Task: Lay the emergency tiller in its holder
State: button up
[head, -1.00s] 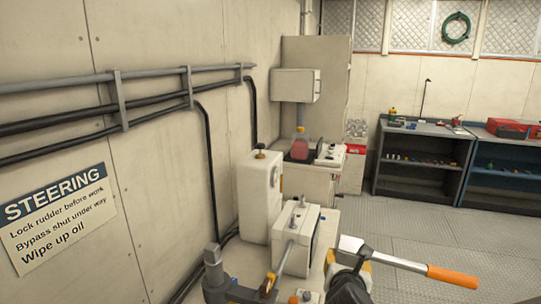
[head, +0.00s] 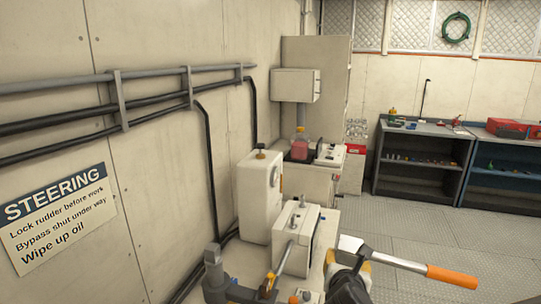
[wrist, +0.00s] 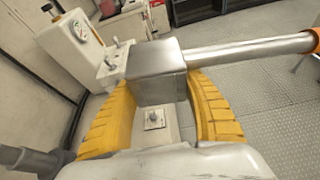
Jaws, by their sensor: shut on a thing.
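The emergency tiller (head: 408,264) is a silver bar with an orange grip at its right end and a square metal head at its left. In the wrist view its square head (wrist: 157,72) sits between the yellow fingers of my gripper (wrist: 165,100), and its bar (wrist: 245,47) runs off to the right. In the head view my gripper (head: 350,268) is shut on it, held up at the bottom right of centre, with the dark wrist in front. I cannot make out the tiller's holder for sure in either view.
White steering units (head: 258,198) stand along the left wall, with a grey steering arm (head: 215,275) at the bottom. Dark shelves (head: 424,160) line the back right. The floor between is clear.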

jog(key=a, duration=2.2)
jog(key=s+a+r, duration=0.1)
jog(key=s+a, duration=0.4)
jog(key=a, duration=0.4)
jog(key=s+a+p, duration=0.1)
jog(key=s+a, duration=0.4)
jog(key=a, duration=0.5)
jog(key=shift+s+r, duration=0.25)
jog(key=shift+r, duration=0.15)
jog(key=shift+w+d, duration=0.1)
jog(key=shift+w, duration=0.05)
jog(key=b, duration=0.4)
send_over(209, 257)
jog(key=shift+w+d, duration=0.2)
jog(key=shift+w, duration=0.2)
jog(key=shift+o, duration=0.2)
notch_tip(209, 257, down, 6)
jog(key=shift+a+f+b, duration=0.1)
jog(key=shift+b, duration=0.95)
jog(key=shift+s+f, duration=0.1)
jog(key=shift+f, duration=0.1)
jog(key=shift+c, duration=0.2)
